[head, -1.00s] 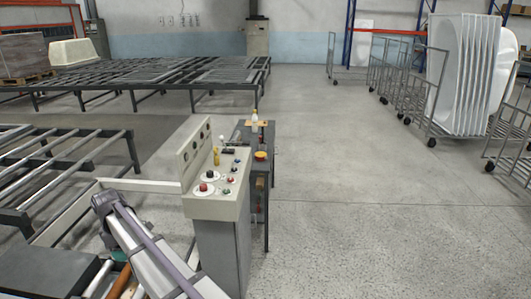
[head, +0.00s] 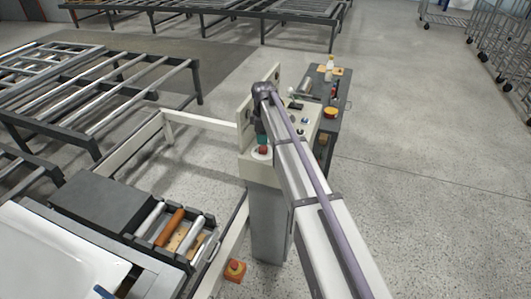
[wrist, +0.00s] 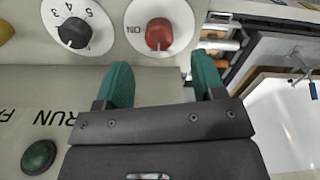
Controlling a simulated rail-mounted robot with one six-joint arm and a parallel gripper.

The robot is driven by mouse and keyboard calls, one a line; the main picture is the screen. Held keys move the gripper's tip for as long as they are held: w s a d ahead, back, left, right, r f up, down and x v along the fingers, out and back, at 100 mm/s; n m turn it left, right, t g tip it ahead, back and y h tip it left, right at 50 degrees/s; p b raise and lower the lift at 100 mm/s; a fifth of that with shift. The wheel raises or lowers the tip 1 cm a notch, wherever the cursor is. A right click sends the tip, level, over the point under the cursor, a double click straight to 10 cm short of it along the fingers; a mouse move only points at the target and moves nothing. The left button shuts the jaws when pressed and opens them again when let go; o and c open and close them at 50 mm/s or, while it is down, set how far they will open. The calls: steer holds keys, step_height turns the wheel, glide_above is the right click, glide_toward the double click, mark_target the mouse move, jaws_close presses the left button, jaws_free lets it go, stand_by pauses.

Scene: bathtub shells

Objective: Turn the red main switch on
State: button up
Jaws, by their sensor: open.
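The red main switch (wrist: 159,34) is a red knob on a round white plate, on the beige control panel (wrist: 60,95), at the top of the wrist view. "ON" is printed on the plate to the left of the knob. My gripper (wrist: 163,80) is open, with its two green fingers apart and nothing between them. In the picture the fingertips are just below the switch plate; I see no contact. In the head view, my arm hides much of the console, and the red switch (head: 262,151) shows just below my gripper (head: 262,139).
A black dial (wrist: 74,33) with numbers sits left of the switch. A green button (wrist: 38,157) is at the lower left. A red-and-yellow emergency stop (head: 235,268) is low beside the console. A dark bench (head: 340,115) stands behind it. The floor to the right is open.

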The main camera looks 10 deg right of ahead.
mark_target(264, 147)
step_height(264, 147, down, 7)
steer(key=b, duration=0.4)
steer(key=shift+r+b, duration=0.2)
steer(key=shift+b, duration=0.15)
steer(key=shift+r, duration=0.15)
steer(key=shift+c, duration=0.2)
steer(key=c, duration=0.9)
